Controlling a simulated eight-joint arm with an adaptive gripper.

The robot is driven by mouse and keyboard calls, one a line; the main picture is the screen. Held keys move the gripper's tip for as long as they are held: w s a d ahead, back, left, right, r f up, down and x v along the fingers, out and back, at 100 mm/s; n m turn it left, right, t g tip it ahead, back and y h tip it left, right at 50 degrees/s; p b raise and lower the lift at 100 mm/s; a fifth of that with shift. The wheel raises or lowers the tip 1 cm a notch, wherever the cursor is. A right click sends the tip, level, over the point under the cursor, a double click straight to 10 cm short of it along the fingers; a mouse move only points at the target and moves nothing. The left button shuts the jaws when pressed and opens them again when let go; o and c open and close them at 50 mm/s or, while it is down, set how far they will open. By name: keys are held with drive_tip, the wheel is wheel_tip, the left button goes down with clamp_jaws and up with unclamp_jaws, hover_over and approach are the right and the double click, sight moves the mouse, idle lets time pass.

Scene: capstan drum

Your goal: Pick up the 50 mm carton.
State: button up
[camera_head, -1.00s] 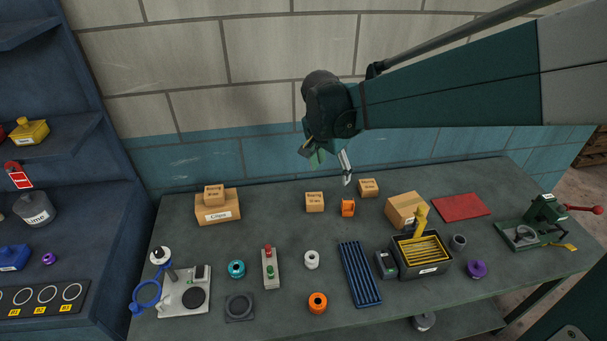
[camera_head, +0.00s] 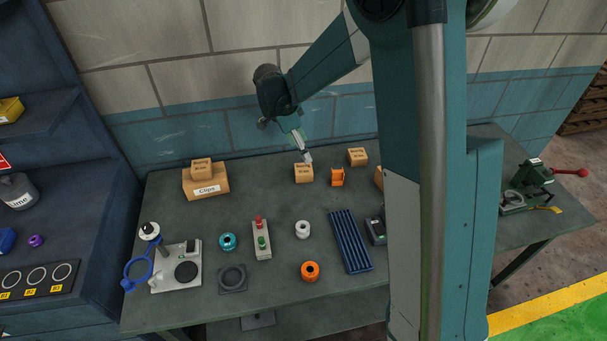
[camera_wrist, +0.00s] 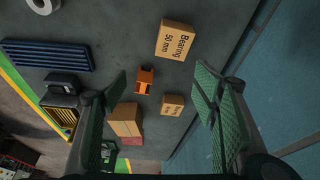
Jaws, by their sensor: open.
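The 50 mm carton (camera_wrist: 175,40) is a small brown box in the wrist view, printed "Bearing 50 mm". In the head view it appears to be the carton (camera_head: 303,174) at the back middle of the bench. My gripper (camera_head: 302,151) is above and behind it there, its tips overlapping the carton's top edge in the picture. In the wrist view my gripper (camera_wrist: 160,88) is open and empty, its green-padded fingers wide apart. The carton shows beyond the fingertips, toward the top of the picture, not between the pads.
An orange part (camera_head: 337,177) stands right of the carton, then a smaller carton (camera_head: 357,156). Another small carton (camera_head: 201,168) sits on the Clips box (camera_head: 206,186). A blue slotted tray (camera_head: 350,241) lies in front. Bare bench shows left of the carton. A tiled wall stands behind.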

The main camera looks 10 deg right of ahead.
sight(303, 169)
drive_tip(key=w+f, duration=0.1)
drive_tip(key=f, duration=0.1)
drive_tip(key=w+a+f+m, duration=0.1)
drive_tip(key=f, duration=0.1)
drive_tip(key=w+f+m, duration=0.1)
drive_tip(key=f, duration=0.2)
drive_tip(key=shift+w+a+g+h, duration=0.15)
drive_tip(key=shift+a+g+h, duration=0.05)
drive_tip(key=shift+g+h, duration=0.2)
drive_tip(key=shift+b+x, duration=0.35)
drive_tip(key=shift+x, duration=0.95)
drive_tip(key=shift+x, duration=2.65)
drive_tip(key=shift+a, duration=0.2)
drive_tip(key=c, duration=1.1)
drive_tip(key=shift+c, duration=0.2)
drive_tip(key=shift+r, duration=0.1)
